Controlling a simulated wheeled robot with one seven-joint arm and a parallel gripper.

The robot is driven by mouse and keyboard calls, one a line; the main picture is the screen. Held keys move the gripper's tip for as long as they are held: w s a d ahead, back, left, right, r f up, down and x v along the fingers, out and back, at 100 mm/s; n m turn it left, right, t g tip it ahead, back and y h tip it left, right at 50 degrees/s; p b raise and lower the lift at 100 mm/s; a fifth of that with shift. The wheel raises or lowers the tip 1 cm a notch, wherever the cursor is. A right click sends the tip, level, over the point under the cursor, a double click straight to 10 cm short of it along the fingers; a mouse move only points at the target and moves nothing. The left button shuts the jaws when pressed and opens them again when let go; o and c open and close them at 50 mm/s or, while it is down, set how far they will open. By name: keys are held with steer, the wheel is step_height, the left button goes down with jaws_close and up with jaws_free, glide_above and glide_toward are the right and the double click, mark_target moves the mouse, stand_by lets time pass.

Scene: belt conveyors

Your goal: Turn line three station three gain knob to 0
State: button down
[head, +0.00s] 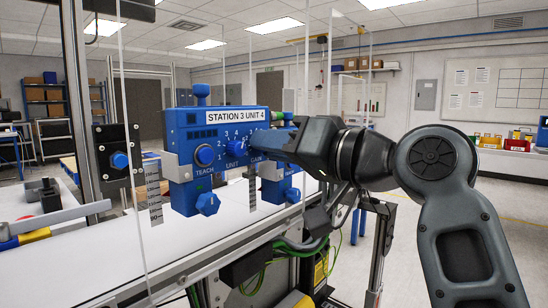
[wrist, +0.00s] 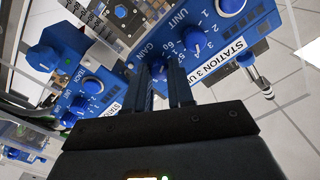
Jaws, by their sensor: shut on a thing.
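A blue control box (head: 215,118) labelled STATION 3 UNIT 4 hangs at the conveyor's side in the head view. It also shows in the wrist view (wrist: 215,45), where its label is partly cut off. It has a TEACH knob (head: 205,155) and a numbered UNIT knob (head: 236,147), with the word GAIN to the right. My gripper (head: 268,142) reaches in from the right at the gain position. In the wrist view my gripper's fingers (wrist: 169,80) are shut on the blue gain knob (wrist: 157,68). The fingers hide most of that knob and its pointer; its setting cannot be read.
A second blue box (wrist: 90,88) with TEACH and UNIT markings sits close by at left in the wrist view. Clear upright panels (head: 135,200) stand around the box. The white belt (head: 85,255) is mostly bare. A grey bar (head: 55,218) lies at left.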

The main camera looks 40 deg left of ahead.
steer(key=shift+n, duration=0.6)
steer(key=c, duration=1)
jaws_free()
steer(key=shift+s+d+b, duration=0.2)
steer(key=shift+d+b, duration=0.05)
steer(key=shift+d, duration=1.7)
steer(key=shift+s+d+b, duration=0.15)
steer(key=shift+d+b, duration=0.05)
steer(key=shift+d, duration=1.75)
